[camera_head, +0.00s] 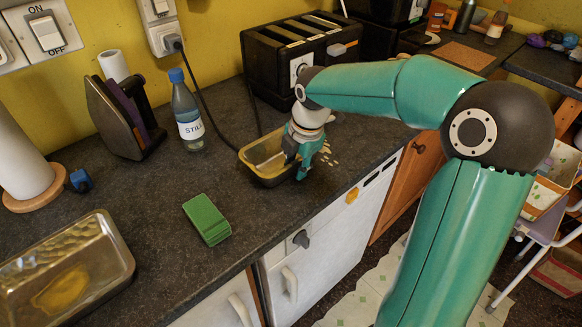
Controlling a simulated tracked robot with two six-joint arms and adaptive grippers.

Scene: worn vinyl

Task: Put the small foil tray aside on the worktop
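A small foil tray (262,177) with a dark outer wall and yellowish inside is on the dark worktop in front of the toaster. My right gripper (302,167) is pointing down at the tray's right end, its fingers at the rim and hiding that end. I cannot tell whether the fingers are closed on the rim or only beside it. A larger foil tray (112,262) with a yellow stain on its bottom lies at the lower left, partly cut off by the picture edge. My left gripper is not in view.
A green block (206,219) lies on the worktop between the trays. A water bottle (187,112), an iron (122,117) and a paper roll (22,165) stand behind. A black toaster (290,62) is behind the small tray. Pale crumbs lie right of my gripper, near the front edge.

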